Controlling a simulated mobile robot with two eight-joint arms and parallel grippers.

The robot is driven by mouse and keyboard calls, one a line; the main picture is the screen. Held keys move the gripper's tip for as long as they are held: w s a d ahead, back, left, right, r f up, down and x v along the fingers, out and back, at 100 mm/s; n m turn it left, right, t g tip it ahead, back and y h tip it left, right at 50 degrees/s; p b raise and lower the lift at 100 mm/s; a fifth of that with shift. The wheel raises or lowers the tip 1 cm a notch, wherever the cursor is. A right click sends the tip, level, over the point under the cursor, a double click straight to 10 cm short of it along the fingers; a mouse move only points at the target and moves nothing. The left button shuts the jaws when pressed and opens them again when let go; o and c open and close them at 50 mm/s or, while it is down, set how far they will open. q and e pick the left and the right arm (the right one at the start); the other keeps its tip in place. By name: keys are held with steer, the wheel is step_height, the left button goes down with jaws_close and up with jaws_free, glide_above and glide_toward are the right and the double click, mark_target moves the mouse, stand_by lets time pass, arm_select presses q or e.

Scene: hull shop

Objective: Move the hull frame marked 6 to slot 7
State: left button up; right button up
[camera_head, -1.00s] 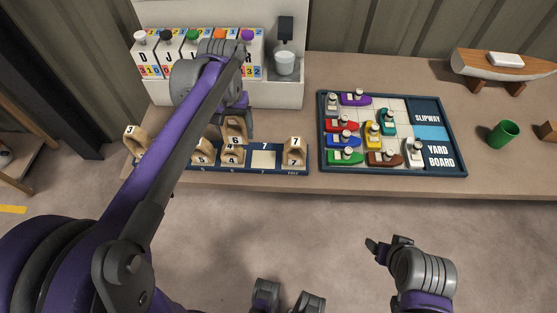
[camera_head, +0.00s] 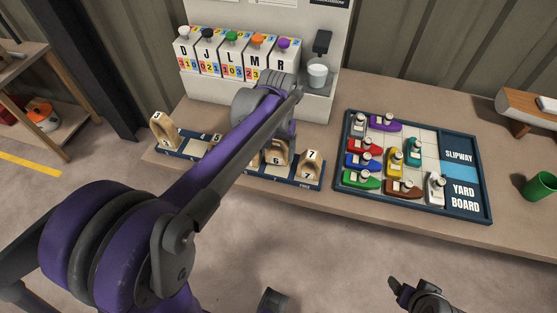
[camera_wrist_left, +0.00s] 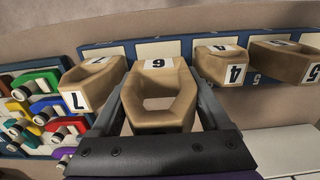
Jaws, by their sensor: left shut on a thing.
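The wooden hull frame marked 6 (camera_head: 277,154) is upright between the fingers of my left gripper (camera_head: 281,132). In the wrist view, the frame marked 6 (camera_wrist_left: 158,98) sits between both fingers, its number facing up. It is at slot 7 of the blue rack (camera_head: 250,172), beside the frame marked 7 (camera_head: 310,166) in the end slot. Whether its foot is down in the slot or just above is unclear. The frames marked 4 (camera_wrist_left: 222,65) and 5 (camera_wrist_left: 287,62) stand on its other side. My right gripper (camera_head: 403,288) is low, partly cut off, away from the rack.
The frame marked 3 (camera_head: 165,130) stands at the rack's left end. The slipway yard board (camera_head: 461,188) with coloured boats lies right of the rack. A dispenser panel (camera_head: 240,90) stands behind. A green cup (camera_head: 540,186) stands far right. My left arm hides the rack's middle.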

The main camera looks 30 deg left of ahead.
mark_target(278, 160)
arm_select(q)
steer(key=shift+f, duration=1.95)
steer(key=shift+f+b, duration=0.1)
steer(key=shift+b, duration=0.2)
steer(key=o, duration=1.3)
